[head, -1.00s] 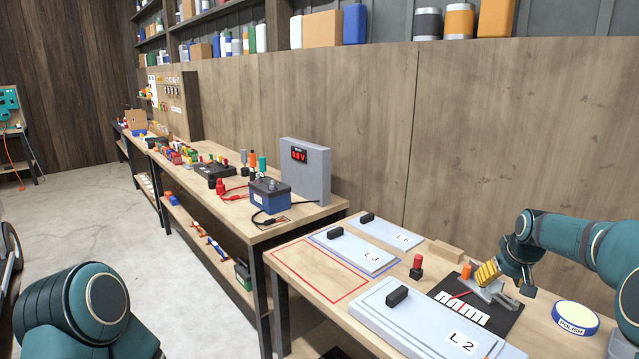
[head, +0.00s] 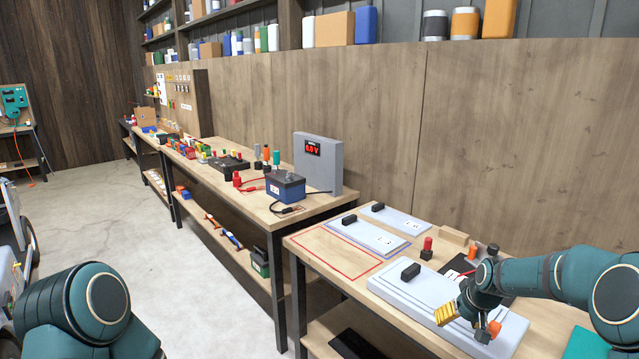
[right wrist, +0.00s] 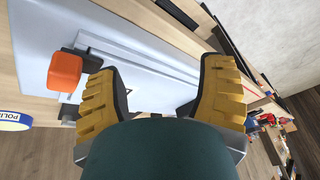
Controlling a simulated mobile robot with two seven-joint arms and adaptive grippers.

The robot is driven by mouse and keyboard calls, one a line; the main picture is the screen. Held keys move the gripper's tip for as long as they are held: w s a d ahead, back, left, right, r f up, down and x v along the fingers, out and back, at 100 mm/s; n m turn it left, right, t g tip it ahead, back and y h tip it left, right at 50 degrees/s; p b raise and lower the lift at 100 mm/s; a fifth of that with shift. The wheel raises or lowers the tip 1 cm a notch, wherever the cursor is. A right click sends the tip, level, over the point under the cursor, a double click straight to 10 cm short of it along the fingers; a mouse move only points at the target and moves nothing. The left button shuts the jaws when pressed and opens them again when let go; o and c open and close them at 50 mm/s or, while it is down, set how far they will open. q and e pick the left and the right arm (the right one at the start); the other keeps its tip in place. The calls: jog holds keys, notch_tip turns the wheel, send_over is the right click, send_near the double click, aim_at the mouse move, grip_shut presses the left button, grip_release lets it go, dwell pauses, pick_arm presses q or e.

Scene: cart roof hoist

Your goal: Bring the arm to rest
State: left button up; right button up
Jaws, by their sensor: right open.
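My right gripper (head: 462,318) hangs over the right part of the large light-grey panel (head: 408,290) on the near bench. The right wrist view shows its two yellow-padded fingers (right wrist: 160,95) spread apart with nothing between them, and the grey panel (right wrist: 150,45) beyond. An orange block (right wrist: 65,72) shows beside one finger in that view, and an orange piece (head: 495,328) shows by the gripper in the head view. I cannot tell what it is fixed to. My left arm's teal link (head: 90,305) is at the lower left; its gripper is out of frame.
Two smaller grey panels (head: 365,240) with black handles, a red-topped piece (head: 427,246) and a wooden block (head: 454,236) stand on the bench. The red outlined area (head: 325,250) is bare. A battery (head: 285,187) and a meter box (head: 330,165) stand on the farther bench.

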jog(key=s+a+f+g+y, duration=0.1)
jog(key=s+a+f+y, duration=0.1)
jog(key=s+a+f, duration=1.4)
jog(key=s+a, duration=0.3)
jog(key=s, duration=0.3)
jog(key=s+a+f+m+g, duration=0.1)
jog(key=s+a+f, duration=0.1)
jog(key=s+a, duration=0.3)
jog(key=s, duration=0.3)
jog(key=shift+y, duration=0.3)
